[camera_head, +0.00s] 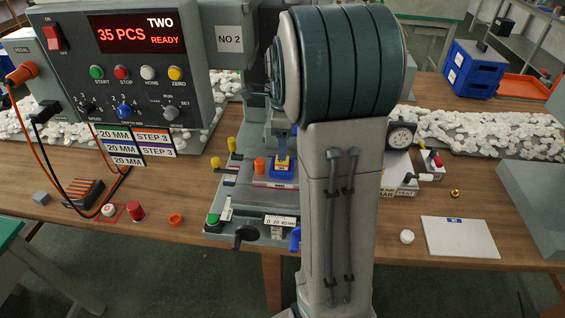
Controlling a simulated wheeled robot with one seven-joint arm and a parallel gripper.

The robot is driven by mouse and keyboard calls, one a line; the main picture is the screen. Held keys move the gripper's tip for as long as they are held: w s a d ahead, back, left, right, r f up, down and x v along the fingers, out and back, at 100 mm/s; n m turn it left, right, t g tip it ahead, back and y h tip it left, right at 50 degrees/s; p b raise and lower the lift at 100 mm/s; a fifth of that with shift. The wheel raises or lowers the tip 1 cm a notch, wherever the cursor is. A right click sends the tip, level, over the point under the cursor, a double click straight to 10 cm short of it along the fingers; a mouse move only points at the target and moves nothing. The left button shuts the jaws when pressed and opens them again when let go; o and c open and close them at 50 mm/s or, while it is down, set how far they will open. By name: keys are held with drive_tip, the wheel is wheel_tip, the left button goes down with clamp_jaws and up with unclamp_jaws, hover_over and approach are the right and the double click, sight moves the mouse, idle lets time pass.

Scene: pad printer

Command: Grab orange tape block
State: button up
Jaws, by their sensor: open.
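A dark block with orange stripes (83,193) lies on the left of the wooden table, below the control box, with a black cable running close by it. It is the thing here that best fits an orange tape block; I cannot tell for sure. A small orange ring (176,220) lies farther right, and a small orange cylinder (259,165) stands on the printer base. My arm fills the middle of the picture and hides part of the printer. My gripper is not in view.
The control box (130,75) stands behind the striped block. A grey cube (41,198), a white-topped button (108,210) and a red knob (136,210) are near it. The printer base (230,222) is at centre. A white plate (460,237) and blue bins (473,68) are right.

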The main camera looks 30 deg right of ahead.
sight(282, 163)
drive_tip(key=f, duration=0.4)
drive_tip(key=shift+w+a+p, duration=0.1)
drive_tip(key=shift+a+p, duration=0.3)
drive_tip(key=shift+f, duration=0.7)
drive_tip(key=c, duration=1.1)
drive_tip(key=shift+c, duration=0.2)
drive_tip(key=shift+r, duration=0.2)
